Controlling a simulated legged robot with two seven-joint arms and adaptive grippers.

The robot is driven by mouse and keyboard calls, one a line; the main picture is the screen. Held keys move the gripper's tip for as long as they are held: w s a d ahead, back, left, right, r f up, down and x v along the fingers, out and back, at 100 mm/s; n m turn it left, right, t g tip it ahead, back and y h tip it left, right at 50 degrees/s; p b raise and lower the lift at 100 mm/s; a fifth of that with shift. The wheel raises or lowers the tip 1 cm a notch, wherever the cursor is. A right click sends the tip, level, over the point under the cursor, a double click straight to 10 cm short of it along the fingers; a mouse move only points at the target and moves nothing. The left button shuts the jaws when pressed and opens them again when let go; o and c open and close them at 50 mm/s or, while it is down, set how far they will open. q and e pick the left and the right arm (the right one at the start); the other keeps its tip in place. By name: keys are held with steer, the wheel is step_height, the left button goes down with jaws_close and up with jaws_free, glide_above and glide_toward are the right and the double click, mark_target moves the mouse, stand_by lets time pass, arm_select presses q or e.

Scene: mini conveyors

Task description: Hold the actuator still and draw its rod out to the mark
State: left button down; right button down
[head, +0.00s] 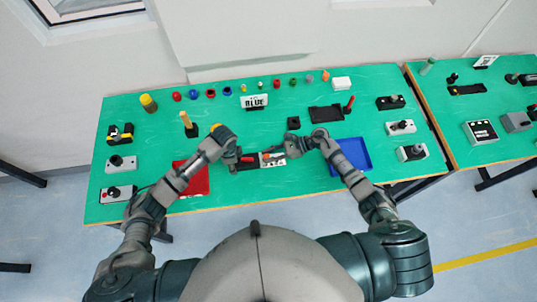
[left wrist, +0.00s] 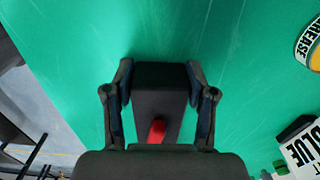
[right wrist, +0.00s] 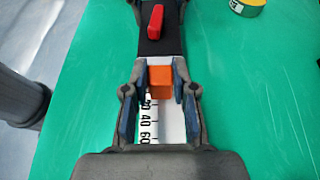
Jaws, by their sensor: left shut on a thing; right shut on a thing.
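The actuator has a black body (left wrist: 158,90) with a red lever (left wrist: 157,130). My left gripper (left wrist: 160,72) is shut on the body from both sides. In the right wrist view the body (right wrist: 160,45) runs toward an orange block (right wrist: 160,82), and the red lever (right wrist: 155,22) is on top. My right gripper (right wrist: 160,74) is shut on this block. A white scale (right wrist: 149,128) with 20, 40 and 60 lies beneath it. In the head view the scale (head: 273,163) lies between my two hands. The rod itself is hidden.
A red tray (head: 192,180) lies left of the actuator and a blue tray (head: 352,153) right of it. A BLUE sign (head: 254,102) and several small coloured items stand behind. Switch boxes line both sides of the green table (head: 240,197).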

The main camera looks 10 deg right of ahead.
mark_target(279, 154)
arm_select(q)
steer(key=shift+s+f, duration=0.1)
steer(key=shift+f, duration=0.05)
arm_select(e)
steer(key=shift+d, duration=1.9)
steer(key=c, duration=0.9)
jaws_free()
steer(key=v, duration=1.2)
steer(key=shift+f, duration=0.15)
arm_select(q)
steer(key=shift+c, duration=1.4)
jaws_free()
arm_select(e)
steer(key=shift+w+d, duration=0.1)
